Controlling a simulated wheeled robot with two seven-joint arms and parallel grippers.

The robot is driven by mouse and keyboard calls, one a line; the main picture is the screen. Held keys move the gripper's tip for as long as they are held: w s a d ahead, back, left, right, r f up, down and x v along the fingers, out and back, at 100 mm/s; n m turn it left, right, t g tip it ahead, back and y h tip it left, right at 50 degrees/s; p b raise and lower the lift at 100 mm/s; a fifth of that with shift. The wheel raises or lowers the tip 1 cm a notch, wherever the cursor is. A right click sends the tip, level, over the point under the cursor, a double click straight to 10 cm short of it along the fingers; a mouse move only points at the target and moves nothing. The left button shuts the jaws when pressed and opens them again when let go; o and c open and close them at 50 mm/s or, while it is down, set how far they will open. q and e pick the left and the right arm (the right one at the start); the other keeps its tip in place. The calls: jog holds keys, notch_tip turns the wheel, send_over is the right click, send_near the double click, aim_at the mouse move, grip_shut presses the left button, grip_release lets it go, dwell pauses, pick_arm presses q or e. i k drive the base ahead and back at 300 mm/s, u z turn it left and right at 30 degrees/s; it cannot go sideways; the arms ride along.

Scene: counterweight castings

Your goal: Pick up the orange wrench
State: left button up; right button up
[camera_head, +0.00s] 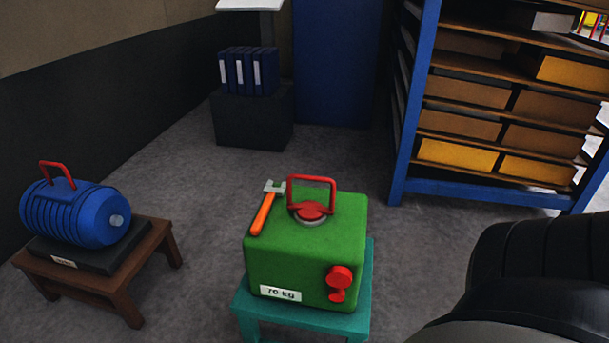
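The orange wrench (263,213) lies on top of the green casting (292,255), near its left edge. Its grey jaw end points away from me and its orange handle points toward me. The casting carries a red lifting handle (312,181) on top, just right of the wrench, and a "70 kg" label on its front. It sits on a teal stand (255,315). Neither of my grippers shows in this view. A dark, rounded shape, partly cut off, fills the lower right corner.
A blue motor (75,212) with a red handle rests on a brown wooden stool (150,250) at left. A blue-framed shelf (412,100) with boxes stands at back right. Blue binders (248,70) stand on a dark box (252,118) behind. Grey floor lies between them.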

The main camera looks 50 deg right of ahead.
aim_at(272, 192)
jog(key=z, duration=1.15)
jog(key=i, duration=0.95)
jog(key=z, duration=0.9)
